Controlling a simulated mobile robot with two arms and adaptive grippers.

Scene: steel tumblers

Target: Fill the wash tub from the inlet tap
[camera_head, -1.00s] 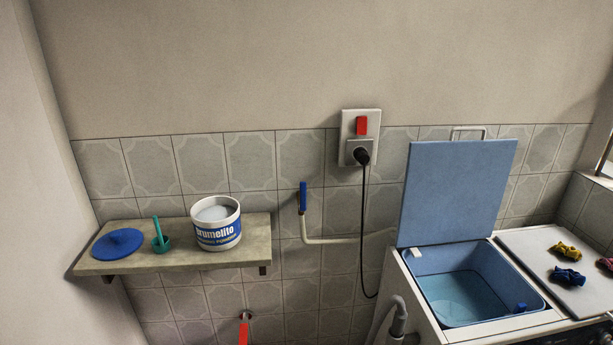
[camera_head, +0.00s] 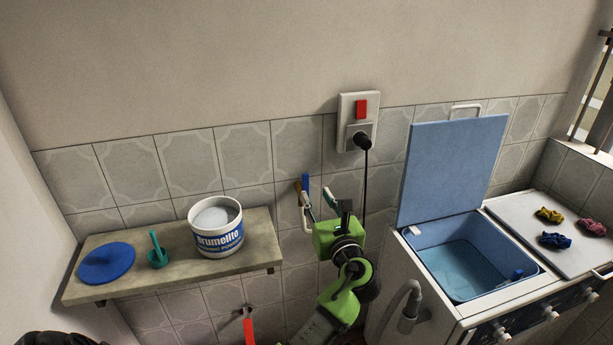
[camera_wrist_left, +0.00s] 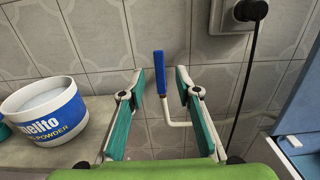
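The inlet tap has an upright blue lever (camera_head: 306,181) on the tiled wall, with a pale pipe running right towards the machine. The lever also shows in the left wrist view (camera_wrist_left: 158,70). My left gripper (camera_head: 318,195) is open in front of the tap. In the left wrist view its two fingers (camera_wrist_left: 160,88) stand apart, with the blue lever showing in the gap between them and no visible grip on it. The blue wash tub (camera_head: 415,240) is at the right under a raised blue lid (camera_head: 453,170). A bluish, water-like surface shows inside. My right gripper is not in view.
A shelf (camera_head: 180,275) left of my arm holds a powder tub (camera_head: 218,240), a blue lid (camera_head: 106,264) and a green scoop (camera_head: 157,255). A red handle (camera_head: 249,328) is below. A plugged socket (camera_head: 358,120) with hanging cord is above right of the tap.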

